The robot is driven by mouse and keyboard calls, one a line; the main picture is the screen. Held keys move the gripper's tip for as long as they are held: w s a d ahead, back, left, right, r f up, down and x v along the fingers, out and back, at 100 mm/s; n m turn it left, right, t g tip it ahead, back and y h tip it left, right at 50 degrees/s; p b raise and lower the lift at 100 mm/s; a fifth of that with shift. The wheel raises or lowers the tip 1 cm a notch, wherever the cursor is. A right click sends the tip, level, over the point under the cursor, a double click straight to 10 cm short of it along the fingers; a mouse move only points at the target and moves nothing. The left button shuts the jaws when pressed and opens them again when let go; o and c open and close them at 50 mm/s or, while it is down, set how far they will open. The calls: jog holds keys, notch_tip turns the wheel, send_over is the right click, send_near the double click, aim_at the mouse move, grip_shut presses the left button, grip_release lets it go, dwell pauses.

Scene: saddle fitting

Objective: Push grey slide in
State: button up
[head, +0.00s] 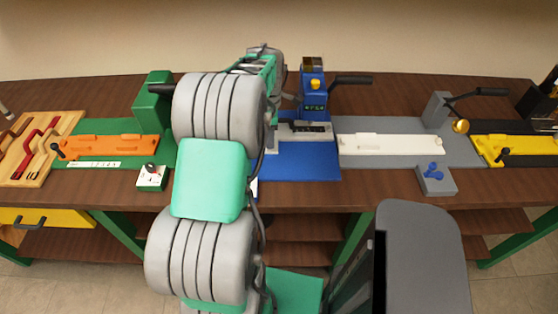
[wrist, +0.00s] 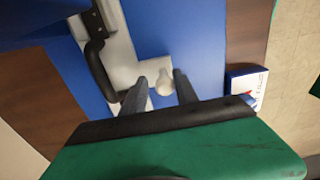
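The grey slide (head: 322,133) lies on the blue base (head: 300,165), in front of the blue upright block (head: 313,95). In the wrist view the slide (wrist: 120,50) runs as a pale grey bar with a wider end. A rounded pale knob (wrist: 165,84) stands on that end. My gripper (wrist: 161,80) is open, its two dark fingers on either side of the knob. A gap shows at the left finger; the right finger is very close to the knob, and I cannot tell if it touches. My arm hides the gripper in the head view.
A black handle (wrist: 98,70) lies along the slide's left side. A small white and blue box (wrist: 245,88) is at the right. A grey station with a white slide (head: 390,143) stands right of the blue one, a green station with an orange slide (head: 110,145) left.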

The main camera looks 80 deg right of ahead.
jog(key=shift+o, duration=1.1)
jog(key=shift+d, duration=0.2)
jog(key=shift+a, duration=0.1)
jog(key=shift+r, duration=0.1)
jog(key=shift+a+r+p, duration=0.1)
jog(key=shift+r+p, duration=1.8)
jog(key=shift+r, duration=1)
